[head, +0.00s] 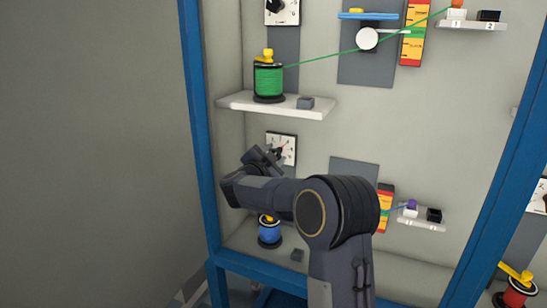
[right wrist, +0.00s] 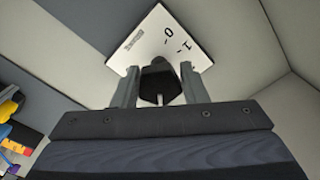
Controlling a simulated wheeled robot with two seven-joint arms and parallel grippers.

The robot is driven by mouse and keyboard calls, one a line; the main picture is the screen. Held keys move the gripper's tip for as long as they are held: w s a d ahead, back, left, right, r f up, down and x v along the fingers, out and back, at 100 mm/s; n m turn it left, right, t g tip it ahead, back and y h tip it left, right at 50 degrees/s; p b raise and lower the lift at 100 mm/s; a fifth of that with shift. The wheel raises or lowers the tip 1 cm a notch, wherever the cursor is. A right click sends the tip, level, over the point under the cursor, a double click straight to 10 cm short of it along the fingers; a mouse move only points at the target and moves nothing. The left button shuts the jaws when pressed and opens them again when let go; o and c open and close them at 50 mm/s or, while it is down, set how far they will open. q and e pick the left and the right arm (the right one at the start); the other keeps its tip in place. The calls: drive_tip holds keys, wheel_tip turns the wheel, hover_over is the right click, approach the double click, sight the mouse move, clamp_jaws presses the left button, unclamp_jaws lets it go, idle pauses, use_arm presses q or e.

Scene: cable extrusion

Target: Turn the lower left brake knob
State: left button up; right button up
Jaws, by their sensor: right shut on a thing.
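The lower left brake dial (head: 281,148) is a white square plate with dark markings on the cabinet's back wall. In the right wrist view its plate (right wrist: 160,35) carries "0" and "1" marks and stands tilted in the picture. The black brake knob (right wrist: 157,82) projects from the plate with a small white pointer. My right gripper (head: 263,158) reaches in front of the dial. In the right wrist view its two fingers (right wrist: 158,85) stand either side of the knob, shut on it. My gripper partly hides the dial in the head view. My left gripper is not in view.
A shelf (head: 280,108) with a green spool (head: 268,82) is above my gripper. A blue spool (head: 269,231) stands below it. A blue cabinet post (head: 203,130) is close on the left. A small lower shelf (head: 421,221) is to the right.

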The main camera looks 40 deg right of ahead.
drive_tip(key=shift+f, duration=0.2)
drive_tip(key=o, duration=0.9)
drive_tip(key=shift+s+r, duration=0.1)
drive_tip(key=shift+s, duration=0.05)
drive_tip(key=shift+a, duration=0.1)
drive_tip(key=b+v, duration=0.1)
drive_tip(key=v, duration=0.6)
drive_tip(key=shift+s+a, duration=0.15)
drive_tip(key=shift+a, duration=0.1)
drive_tip(key=shift+r, duration=0.1)
